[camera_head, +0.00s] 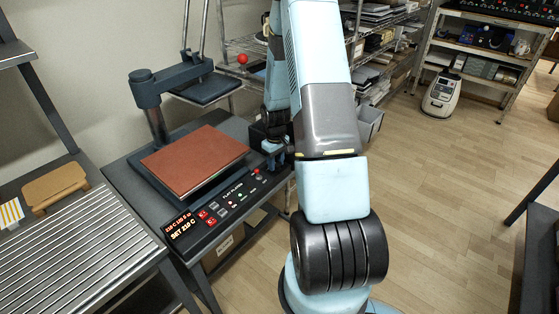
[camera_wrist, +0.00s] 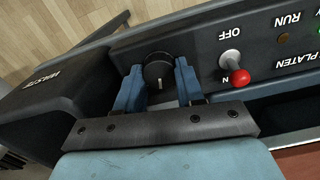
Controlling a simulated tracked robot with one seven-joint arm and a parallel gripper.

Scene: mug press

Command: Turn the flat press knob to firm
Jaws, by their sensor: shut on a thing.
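The flat press (camera_head: 205,190) stands on a dark bench at the left in the head view, with a brown platen (camera_head: 195,158) and a front control panel. Its black round knob (camera_wrist: 158,70) with a white pointer line shows in the wrist view, near the panel's end. My gripper (camera_wrist: 159,82) is shut on the knob, one blue finger on each side. In the head view my gripper (camera_head: 274,150) is at the panel's right end and the knob cannot be made out. I cannot read any setting labels around the knob.
A red-tipped toggle switch (camera_wrist: 238,77), marked OFF and ON, sits close beside my gripper. A dark box marked WASTE (camera_wrist: 62,95) is close on the other side. A display (camera_head: 183,227) reads SET 210 C.

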